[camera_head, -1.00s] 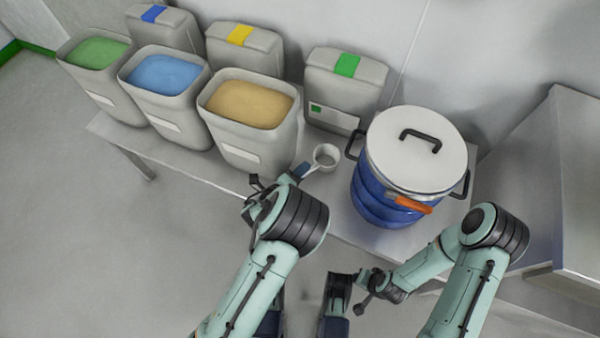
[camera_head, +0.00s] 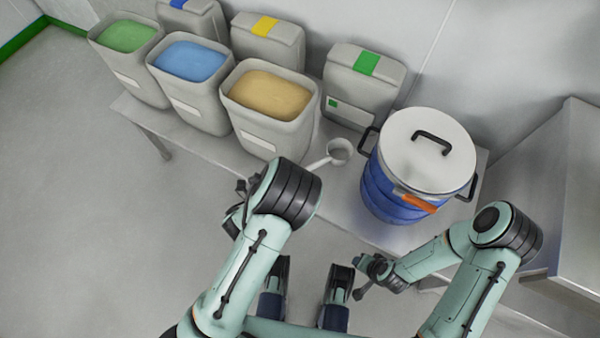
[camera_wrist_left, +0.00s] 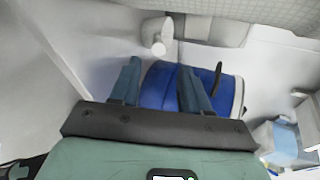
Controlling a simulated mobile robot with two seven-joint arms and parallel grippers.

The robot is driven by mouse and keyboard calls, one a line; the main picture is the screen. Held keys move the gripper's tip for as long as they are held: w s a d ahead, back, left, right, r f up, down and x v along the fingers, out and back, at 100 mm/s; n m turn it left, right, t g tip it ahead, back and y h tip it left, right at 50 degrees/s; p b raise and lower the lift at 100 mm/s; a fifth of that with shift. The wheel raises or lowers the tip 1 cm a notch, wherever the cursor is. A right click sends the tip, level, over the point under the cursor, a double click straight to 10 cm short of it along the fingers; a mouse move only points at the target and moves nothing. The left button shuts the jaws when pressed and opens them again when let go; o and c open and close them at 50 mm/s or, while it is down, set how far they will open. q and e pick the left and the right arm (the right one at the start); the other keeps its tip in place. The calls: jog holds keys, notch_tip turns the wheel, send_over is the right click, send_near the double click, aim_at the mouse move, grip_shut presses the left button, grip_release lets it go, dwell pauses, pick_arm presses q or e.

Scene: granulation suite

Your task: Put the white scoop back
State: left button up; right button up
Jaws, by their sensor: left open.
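The white scoop (camera_head: 339,150) lies on the steel table, between the tan-powder bin (camera_head: 268,98) and the blue drum (camera_head: 395,195). Its handle points left and toward me. It also shows in the left wrist view (camera_wrist_left: 157,37), beyond the fingertips. My left gripper (camera_wrist_left: 156,72) is open and empty in the wrist view, apart from the scoop. In the head view my left gripper (camera_head: 239,203) is mostly hidden behind my arm, left of the scoop. My right gripper (camera_head: 366,275) is low in front of the table; its finger opening is unclear.
Bins of blue powder (camera_head: 188,65) and green powder (camera_head: 124,37) stand left along the table (camera_head: 205,146). Closed containers with yellow (camera_head: 268,45) and green (camera_head: 352,95) labels stand behind. The drum has a white lid and side handles. A steel cabinet (camera_head: 570,190) stands right.

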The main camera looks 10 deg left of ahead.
pick_arm(q)
jog(key=s+a+f+n+g+y, duration=0.25)
jog(key=s+a+f+n, duration=0.25)
jog(key=f+n, duration=0.3)
jog(key=s+a+f+n+g+y, duration=0.2)
jog(key=s+a+f+n+y, duration=0.15)
jog(key=f+n, duration=0.5)
jog(key=s+d+n+g+h, duration=0.1)
jog(key=s+n+g, duration=0.3)
jog(key=s+n, duration=0.4)
jog(key=f+n, duration=0.1)
jog(key=n, duration=0.5)
jog(key=shift+s+d+g+h, duration=0.2)
jog(key=shift+g+h, duration=0.15)
jog(key=shift+h, duration=0.05)
pick_arm(e)
jog(key=shift+s+a+r, duration=0.1)
jog(key=shift+s, duration=0.1)
pick_arm(q)
jog(key=shift+r, duration=0.15)
